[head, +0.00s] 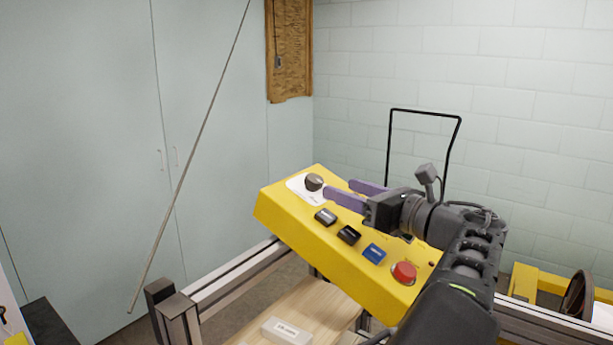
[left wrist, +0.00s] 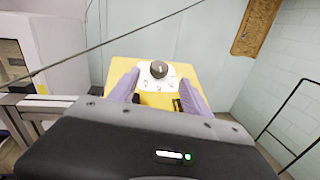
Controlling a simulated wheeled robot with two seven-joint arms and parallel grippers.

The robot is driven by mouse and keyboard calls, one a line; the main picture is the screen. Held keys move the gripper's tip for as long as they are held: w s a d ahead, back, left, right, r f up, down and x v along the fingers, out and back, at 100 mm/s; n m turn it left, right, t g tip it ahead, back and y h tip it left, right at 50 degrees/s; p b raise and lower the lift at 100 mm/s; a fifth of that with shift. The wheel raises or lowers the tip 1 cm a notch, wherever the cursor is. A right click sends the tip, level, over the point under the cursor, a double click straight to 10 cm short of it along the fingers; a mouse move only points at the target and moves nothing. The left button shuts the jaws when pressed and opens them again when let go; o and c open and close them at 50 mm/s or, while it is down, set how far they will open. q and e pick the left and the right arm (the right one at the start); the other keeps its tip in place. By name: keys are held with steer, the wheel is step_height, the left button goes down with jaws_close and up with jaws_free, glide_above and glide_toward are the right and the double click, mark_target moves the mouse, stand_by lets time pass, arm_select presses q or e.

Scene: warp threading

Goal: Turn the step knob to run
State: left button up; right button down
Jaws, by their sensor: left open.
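The step knob (head: 314,182) is a dark round knob on a white plate at the far left end of the yellow control box (head: 290,222). In the left wrist view the knob (left wrist: 158,69) stands ahead, between the lines of my two fingers, with a light mark on its face. The lettering on its plate is too small to read. My left gripper (head: 338,188) has purple fingers, spread and empty. They point at the knob from the right, just above the box, and seem short of touching it. My right gripper is in neither view.
On the box, two black buttons (head: 348,235), a blue button (head: 375,253) and a red mushroom button (head: 404,272) lie near my left arm. A thin rod (head: 190,165) leans at left. A metal rail (head: 240,275) and a wooden board (head: 310,308) are below.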

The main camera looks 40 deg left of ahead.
mark_target(316, 179)
arm_select(q)
steer(key=shift+d, duration=0.15)
steer(key=a, duration=0.2)
steer(key=a+p, duration=0.1)
steer(key=a, duration=0.2)
steer(key=w+a, duration=0.1)
steer(key=a, duration=0.2)
steer(key=shift+w+p, duration=0.1)
steer(key=shift+p, duration=0.25)
steer(key=shift+d, duration=0.1)
steer(key=shift+c, duration=0.4)
jaws_close()
